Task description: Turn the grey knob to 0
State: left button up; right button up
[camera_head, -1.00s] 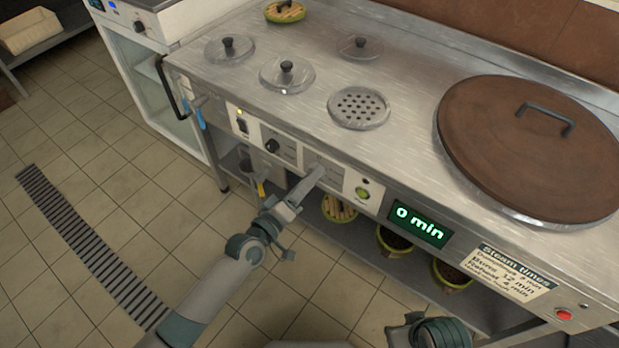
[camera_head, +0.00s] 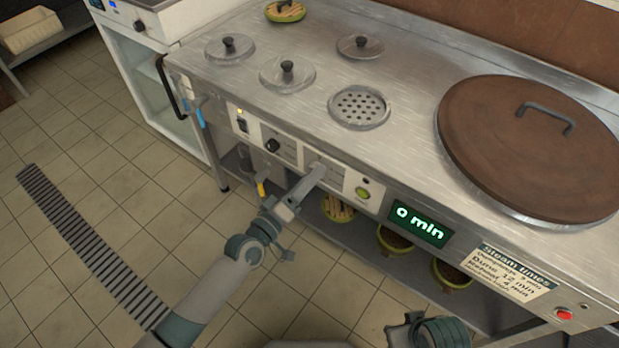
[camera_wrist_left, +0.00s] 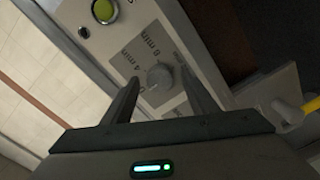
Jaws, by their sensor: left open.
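The grey knob (camera_wrist_left: 160,76) sits on a light dial plate marked "4 min" and "8 min", on the front panel of the steel counter. My left gripper (camera_wrist_left: 161,82) is open, with one finger on each side of the knob in the left wrist view. I cannot tell whether the fingers touch it. In the head view my left gripper (camera_head: 317,169) reaches the panel and hides the knob. The exact direction of the knob's pointer is too small to read.
A black knob (camera_head: 272,146) is left of my gripper, and a green button (camera_head: 362,193) is right of it. The display (camera_head: 419,226) reads "0 min". A red button (camera_head: 564,314) is at the far right. The floor in front is clear.

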pick_arm(q)
jog(key=v, duration=1.7)
pick_arm(e)
jog(key=shift+w+a+t, duration=0.25)
jog(key=shift+a+t, duration=0.05)
jog(key=shift+a, duration=0.15)
pick_arm(q)
jog(key=shift+a, duration=0.1)
pick_arm(e)
jog(key=shift+d+f, duration=0.1)
jog(key=shift+d, duration=0.1)
pick_arm(q)
jog(key=s+a+f+m+g+y+p, duration=0.1)
jog(key=a+f+m+g+y+p, duration=0.15)
jog(key=f, duration=0.55)
jog(key=a+f+m+g+y+p, duration=0.1)
jog(key=a+f+y+p, duration=0.2)
jog(key=f, duration=0.5)
jog(key=s+a+f+m+g+y+p, duration=0.3)
jog(key=s+f+m+g+y+p, duration=0.1)
jog(key=s+f, duration=1.1)
jog(key=shift+s+a+f+g+p, duration=0.2)
jog(key=shift+s+g+p, duration=0.3)
jog(key=shift+g+p, duration=0.3)
pick_arm(e)
notch_tip(320, 180, down, 17)
jog(key=w+a+t, duration=0.1)
jog(key=shift+w+a+t+y, duration=0.15)
jog(key=shift+a+t+y, duration=0.25)
